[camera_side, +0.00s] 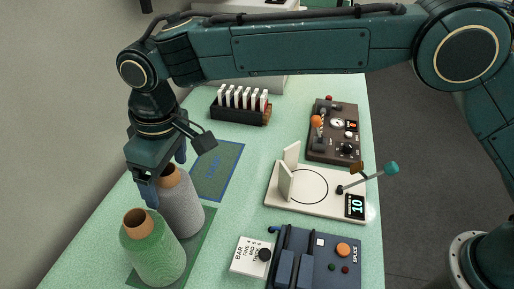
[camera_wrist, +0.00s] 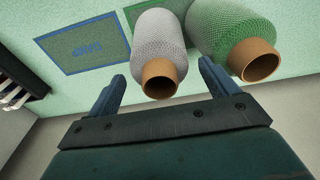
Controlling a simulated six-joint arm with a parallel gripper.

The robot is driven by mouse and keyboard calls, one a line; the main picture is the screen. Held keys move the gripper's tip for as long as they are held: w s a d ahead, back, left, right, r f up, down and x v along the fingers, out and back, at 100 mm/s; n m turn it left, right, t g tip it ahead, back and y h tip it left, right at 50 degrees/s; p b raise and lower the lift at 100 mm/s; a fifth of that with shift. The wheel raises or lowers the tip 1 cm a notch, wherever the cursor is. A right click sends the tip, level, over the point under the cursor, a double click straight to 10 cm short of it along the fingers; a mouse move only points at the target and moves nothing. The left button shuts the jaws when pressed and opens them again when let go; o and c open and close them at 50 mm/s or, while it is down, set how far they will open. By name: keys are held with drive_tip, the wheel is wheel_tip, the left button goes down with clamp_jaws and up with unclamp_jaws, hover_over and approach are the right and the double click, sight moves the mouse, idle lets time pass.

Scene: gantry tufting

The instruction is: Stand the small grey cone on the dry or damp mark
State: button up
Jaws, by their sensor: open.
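The small grey cone (camera_side: 182,212) stands upright with its brown tube end up, just behind a green cone (camera_side: 153,250). My gripper (camera_side: 165,173) is open above the grey cone, pointing down, with its fingers on either side of the tube top. The wrist view shows the grey cone (camera_wrist: 160,40) between the finger directions, with gaps on both sides and no clear contact. A black circle (camera_side: 303,187) is drawn on a white plate (camera_side: 280,204) to the right. I cannot tell which mark is meant.
The green cone (camera_wrist: 226,35) is close beside the right finger. The white plate carries upright panels, a two-ended lever (camera_side: 366,178) and a display reading 10. A black rack of white cards (camera_side: 240,105), a brown control box (camera_side: 334,130) and a dark splicer box (camera_side: 315,262) stand around.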

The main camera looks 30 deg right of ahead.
drive_tip(key=r, duration=0.7)
drive_tip(key=s+d+r, duration=0.1)
drive_tip(key=r, duration=0.2)
drive_tip(key=shift+r, duration=0.3)
drive_tip(key=s+d+r+m+t, duration=0.1)
drive_tip(key=s+d+r+m, duration=0.15)
drive_tip(key=d, duration=0.65)
drive_tip(key=s+d+r+m, duration=0.1)
drive_tip(key=d+r, duration=0.3)
drive_tip(key=d, duration=0.5)
drive_tip(key=s+d+r+m+t, duration=0.1)
drive_tip(key=d+r, duration=0.2)
drive_tip(key=d, duration=0.6)
drive_tip(key=s+d+f+m+t, duration=0.1)
drive_tip(key=s+d+f, duration=0.2)
drive_tip(key=s+d, duration=0.2)
drive_tip(key=s+d+f+m, duration=0.2)
drive_tip(key=s+d+f, duration=0.1)
drive_tip(key=s+d, duration=0.2)
drive_tip(key=s+d+f+m+t+h, duration=0.1)
drive_tip(key=s+d+f, duration=0.3)
drive_tip(key=s, duration=0.5)
drive_tip(key=shift+d+m+t, duration=0.3)
drive_tip(key=shift+d+m, duration=0.05)
drive_tip(key=shift+d, duration=0.7)
